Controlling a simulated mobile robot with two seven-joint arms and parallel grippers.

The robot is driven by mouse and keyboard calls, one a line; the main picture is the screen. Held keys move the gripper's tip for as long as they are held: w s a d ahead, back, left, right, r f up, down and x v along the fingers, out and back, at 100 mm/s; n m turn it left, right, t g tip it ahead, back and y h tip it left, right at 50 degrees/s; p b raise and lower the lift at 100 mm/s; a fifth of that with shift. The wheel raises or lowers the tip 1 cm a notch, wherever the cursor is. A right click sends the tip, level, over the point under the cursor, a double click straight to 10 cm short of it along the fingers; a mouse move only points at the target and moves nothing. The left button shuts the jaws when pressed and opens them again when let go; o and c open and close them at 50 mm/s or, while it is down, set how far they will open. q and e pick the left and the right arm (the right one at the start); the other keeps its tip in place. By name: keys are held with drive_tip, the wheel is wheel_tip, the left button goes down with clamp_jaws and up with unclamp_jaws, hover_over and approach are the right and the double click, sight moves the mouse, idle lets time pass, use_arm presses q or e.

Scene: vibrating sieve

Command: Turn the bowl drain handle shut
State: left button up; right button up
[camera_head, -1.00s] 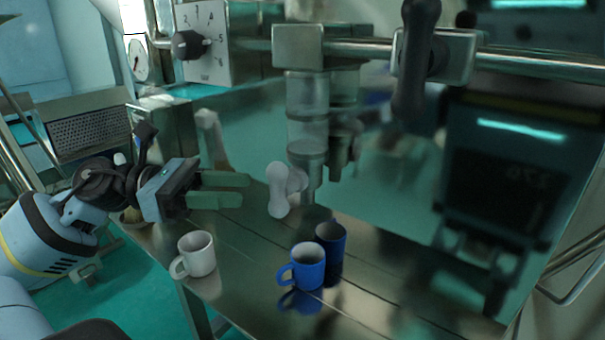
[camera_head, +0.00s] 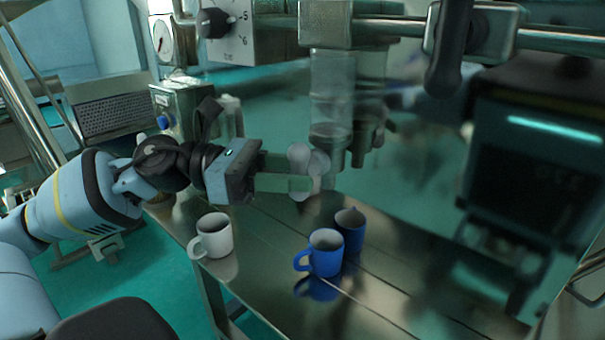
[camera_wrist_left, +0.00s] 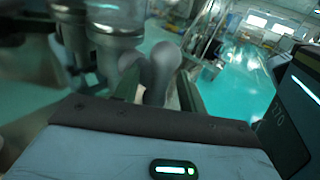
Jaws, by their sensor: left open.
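The pale grey drain handle (camera_head: 300,155), a rounded lever, is beside the lower end of the clear bowl column (camera_head: 328,95). My left gripper (camera_head: 296,173) reaches it from the left, with its greenish fingers open and their tips at the handle. In the left wrist view the handle (camera_wrist_left: 162,66) stands between the two fingers, with the column's metal fitting (camera_wrist_left: 112,45) just to its left. The handle's lower part is hidden by the gripper, and I cannot tell whether a finger touches it. My right gripper is not in view.
A white mug (camera_head: 214,238) and a blue mug (camera_head: 323,252) stand on the metal table (camera_head: 265,290) below the gripper. A control box with a dial (camera_head: 213,22) is above.

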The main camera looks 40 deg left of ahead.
use_arm(q)
drive_tip(key=shift+w+d, duration=0.2)
drive_tip(key=shift+d, duration=0.15)
clamp_jaws()
idle(0.3)
